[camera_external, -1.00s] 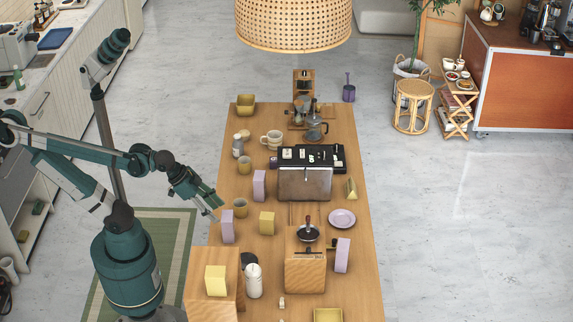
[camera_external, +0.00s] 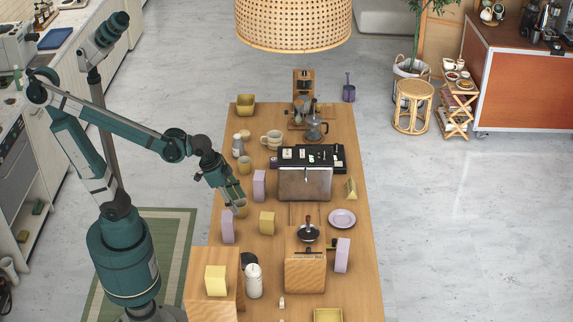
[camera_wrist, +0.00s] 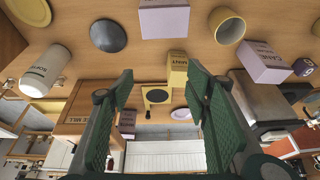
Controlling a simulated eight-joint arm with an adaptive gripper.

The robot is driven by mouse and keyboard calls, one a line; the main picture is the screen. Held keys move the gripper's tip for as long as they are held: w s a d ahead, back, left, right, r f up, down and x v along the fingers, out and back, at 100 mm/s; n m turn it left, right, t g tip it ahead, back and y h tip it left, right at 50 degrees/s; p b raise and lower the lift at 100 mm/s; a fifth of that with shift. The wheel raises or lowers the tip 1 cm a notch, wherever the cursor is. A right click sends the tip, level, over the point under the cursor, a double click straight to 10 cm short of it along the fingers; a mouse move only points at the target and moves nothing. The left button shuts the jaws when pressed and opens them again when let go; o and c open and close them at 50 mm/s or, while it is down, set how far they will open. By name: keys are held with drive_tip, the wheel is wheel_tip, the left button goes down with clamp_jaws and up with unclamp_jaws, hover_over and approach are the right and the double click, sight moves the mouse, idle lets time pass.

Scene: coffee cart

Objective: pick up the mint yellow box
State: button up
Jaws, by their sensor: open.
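A yellow box (camera_external: 267,223) stands on the wooden table, right of and nearer than my gripper (camera_external: 235,201). In the wrist view a yellow box (camera_wrist: 177,70) with dark print stands ahead, between and beyond my fingers; the print is too small to read surely. Another yellow box (camera_external: 216,280) stands on a wooden block at the table's near left.
Lilac boxes (camera_external: 228,226) (camera_external: 259,185) (camera_external: 342,255) stand around the yellow box. A white jar (camera_external: 253,281) is near the wooden block (camera_external: 228,262). A coffee machine (camera_external: 305,184), a grinder (camera_external: 307,235) and a lilac plate (camera_external: 342,218) are to the right. Bare table surrounds the box.

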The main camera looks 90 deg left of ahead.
drive_tip(key=w+p, duration=0.3)
drive_tip(key=g+p, duration=0.3)
drive_tip(key=p, duration=0.4)
hover_over(267, 216)
drive_tip(key=s+d, duration=0.1)
drive_tip(key=s, duration=0.1)
drive_tip(key=shift+m, duration=0.3)
drive_tip(key=f, duration=0.4)
drive_tip(key=shift+w+d+f, duration=0.15)
drive_tip(key=shift+w, duration=0.05)
drive_tip(key=shift+w+a+f+g+p, duration=0.2)
drive_tip(key=shift+w+f+g+p, duration=0.1)
drive_tip(key=shift+f+p, duration=0.2)
drive_tip(key=shift+w+a+f+g+p, duration=0.15)
drive_tip(key=shift+w+f+g+p, duration=0.1)
drive_tip(key=shift+f+p, duration=0.2)
drive_tip(key=shift+w+a+f+p, duration=0.2)
drive_tip(key=shift+f+p, duration=0.15)
drive_tip(key=shift+f, duration=0.2)
drive_tip(key=shift+f, duration=0.1)
drive_tip(key=shift+f, duration=1.2)
drive_tip(key=shift+f, duration=0.2)
drive_tip(key=shift+a+f+p, duration=0.15)
drive_tip(key=shift+f+p, duration=0.15)
drive_tip(key=shift+f, duration=2.1)
